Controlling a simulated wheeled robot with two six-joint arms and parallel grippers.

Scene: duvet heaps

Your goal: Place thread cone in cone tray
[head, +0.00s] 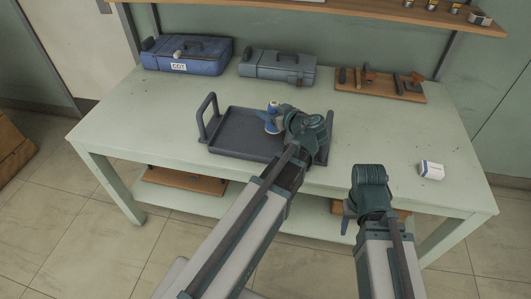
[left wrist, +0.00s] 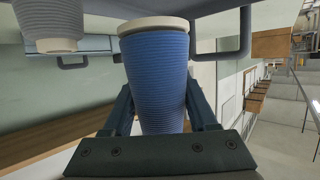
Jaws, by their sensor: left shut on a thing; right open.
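My left gripper (head: 272,118) is over the right part of the dark cone tray (head: 238,113), which has a raised handle at each end. It is shut on a blue thread cone (left wrist: 155,75), whose wide end with a cream rim points to the top of the left wrist view. I cannot tell if the cone touches the tray. A pale grey cone (left wrist: 50,20) is at the upper left of that view, apart from the blue one. My right gripper (head: 352,207) is open at the table's front edge, away from the tray.
A blue case (head: 188,56) and a grey-blue toolbox (head: 277,68) stand at the back of the pale green table (head: 125,112). A wooden board with tools (head: 380,84) lies at the back right. A small white and blue item (head: 431,170) lies at the right. The table's middle right is clear.

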